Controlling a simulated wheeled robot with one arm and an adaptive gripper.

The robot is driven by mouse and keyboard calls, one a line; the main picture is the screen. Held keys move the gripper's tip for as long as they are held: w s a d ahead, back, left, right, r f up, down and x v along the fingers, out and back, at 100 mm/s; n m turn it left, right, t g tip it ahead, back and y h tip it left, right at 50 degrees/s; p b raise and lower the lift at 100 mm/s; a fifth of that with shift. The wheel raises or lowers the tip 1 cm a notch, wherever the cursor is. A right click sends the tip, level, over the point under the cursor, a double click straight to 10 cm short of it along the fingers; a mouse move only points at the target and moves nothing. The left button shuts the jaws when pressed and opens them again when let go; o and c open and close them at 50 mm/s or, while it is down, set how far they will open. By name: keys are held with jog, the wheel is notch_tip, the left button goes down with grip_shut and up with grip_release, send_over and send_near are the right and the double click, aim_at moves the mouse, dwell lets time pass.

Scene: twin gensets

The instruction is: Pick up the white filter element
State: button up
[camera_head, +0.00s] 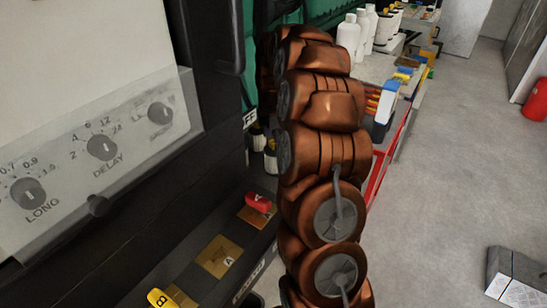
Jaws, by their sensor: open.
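My copper-brown arm rises through the middle of the view, and my gripper does not show. I cannot tell for certain which thing is the white filter element. Two small white-and-black cylinders (270,160) stand just left of my arm, partly hidden by it. Several white bottles (348,33) stand at the back, right of the arm's top. White-and-black cylinders (384,27) stand beyond them.
A blue-and-white container (385,103) stands on the bench.

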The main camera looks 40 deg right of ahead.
jog(key=shift+s+f+p, duration=0.15)
jog(key=shift+f+p, duration=0.15)
jog(key=shift+f, duration=1.25)
jog(key=shift+c, duration=0.4)
jog(key=c, duration=1.1)
